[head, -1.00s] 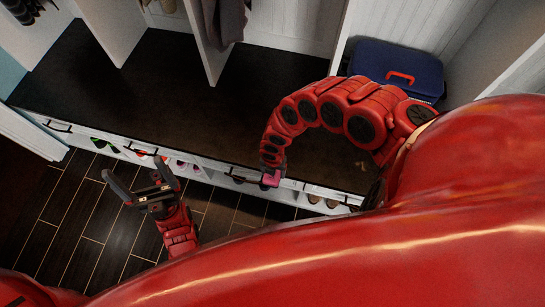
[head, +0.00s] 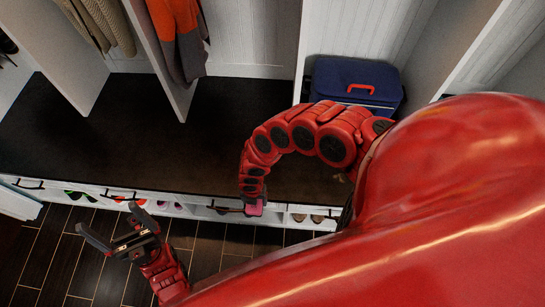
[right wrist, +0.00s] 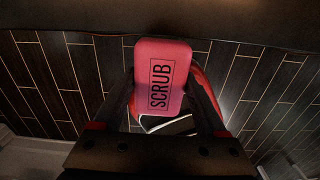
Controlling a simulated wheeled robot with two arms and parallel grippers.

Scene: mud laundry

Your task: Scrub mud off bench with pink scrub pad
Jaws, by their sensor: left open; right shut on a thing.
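The bench (head: 120,135) has a long dark top in the head view. A brownish area (head: 300,182) shows on its right part, under and beside my right arm; I cannot tell how much of it is mud. The pink scrub pad (head: 254,209) is at the bench's front edge, in my right gripper (head: 252,202). In the right wrist view the pad (right wrist: 162,75), lettered SCRUB, sits between the two fingers, with floor behind it and the dark bench edge above. I cannot tell if it touches the bench. My left gripper (head: 108,217) is open and empty over the floor in front of the bench.
A blue box with a red handle (head: 357,85) stands at the back right of the bench. White dividers (head: 165,60) rise from the bench, with clothes (head: 180,40) hanging between them. Shoes (head: 310,217) fill cubbies below. The bench's left and middle are clear.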

